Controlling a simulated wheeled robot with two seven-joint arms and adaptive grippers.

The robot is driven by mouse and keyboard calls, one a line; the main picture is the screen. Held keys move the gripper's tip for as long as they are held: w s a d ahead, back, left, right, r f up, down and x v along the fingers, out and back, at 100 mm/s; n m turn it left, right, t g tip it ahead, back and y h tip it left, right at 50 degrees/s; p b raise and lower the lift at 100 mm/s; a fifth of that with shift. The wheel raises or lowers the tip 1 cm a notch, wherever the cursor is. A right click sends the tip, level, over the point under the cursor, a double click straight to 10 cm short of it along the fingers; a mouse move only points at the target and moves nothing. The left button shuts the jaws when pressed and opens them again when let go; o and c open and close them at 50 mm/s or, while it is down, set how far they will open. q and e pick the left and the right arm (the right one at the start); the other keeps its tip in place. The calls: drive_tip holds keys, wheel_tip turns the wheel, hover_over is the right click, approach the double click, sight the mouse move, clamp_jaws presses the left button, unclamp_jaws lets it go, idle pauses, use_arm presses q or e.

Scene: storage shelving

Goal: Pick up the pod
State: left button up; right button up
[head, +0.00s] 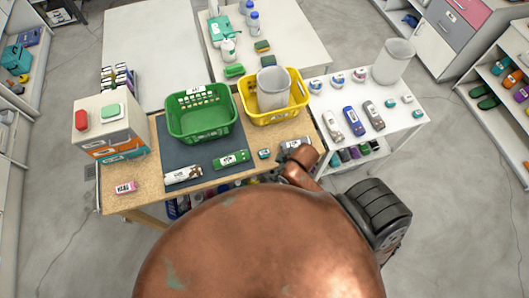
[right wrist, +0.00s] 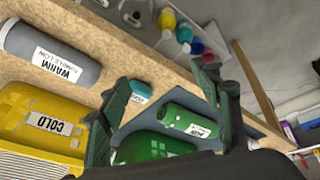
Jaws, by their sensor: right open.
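The pod is a small teal block with a white label. It lies on the wooden table between the green roll and the grey roll in the head view (head: 264,153), and shows between my fingers in the right wrist view (right wrist: 140,92). My right gripper is open and empty, its two dark green fingers spread in the right wrist view (right wrist: 172,78). In the head view the right gripper (head: 283,168) is at the table's front edge, small and largely hidden by my copper arm. The pod is beyond the fingertips, apart from them. My left gripper is not in view.
The green roll (head: 232,159) and grey roll (head: 297,146) lie close on either side of the pod. A green basket (head: 203,137) and a yellow basket (head: 300,97) stand behind. A white roll (head: 184,175) lies left. A white table (head: 400,117) holding several items adjoins at right.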

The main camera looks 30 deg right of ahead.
drive_tip(key=w+a+n, duration=0.1)
drive_tip(key=n, duration=0.1)
drive_tip(key=w+a+n+y, duration=0.1)
drive_tip(key=w+a+n, duration=0.1)
drive_tip(key=w+a+r+n, duration=0.1)
drive_tip(key=a+n, duration=0.1)
drive_tip(key=n, duration=0.1)
drive_tip(key=shift+w+a, duration=0.25)
drive_tip(key=shift+w, duration=0.15)
drive_tip(key=n, duration=0.2)
drive_tip(key=w+a+n+g, duration=0.1)
drive_tip(key=n, duration=0.1)
drive_tip(key=w+a+n, duration=0.1)
drive_tip(key=shift+a+r+n, duration=0.15)
drive_tip(key=shift+r+n, duration=0.25)
drive_tip(key=n, duration=0.2)
drive_tip(key=w+d+n+g, duration=0.1)
drive_tip(key=n, duration=0.3)
drive_tip(key=shift+w+d+r+n+g+h, duration=0.15)
drive_tip(key=shift+w+d+n+g+h, duration=0.15)
drive_tip(key=shift+w+d+n+g, duration=0.1)
drive_tip(key=w+d+r+n+g+h, duration=0.1)
drive_tip(key=d+r+n+h, duration=0.1)
drive_tip(key=d+n, duration=0.4)
drive_tip(key=f, duration=0.5)
drive_tip(key=w+f+p, duration=0.1)
drive_tip(key=f, duration=0.2)
drive_tip(key=shift+d+f, duration=0.1)
drive_tip(key=shift+d, duration=0.1)
drive_tip(key=shift+c, duration=0.3)
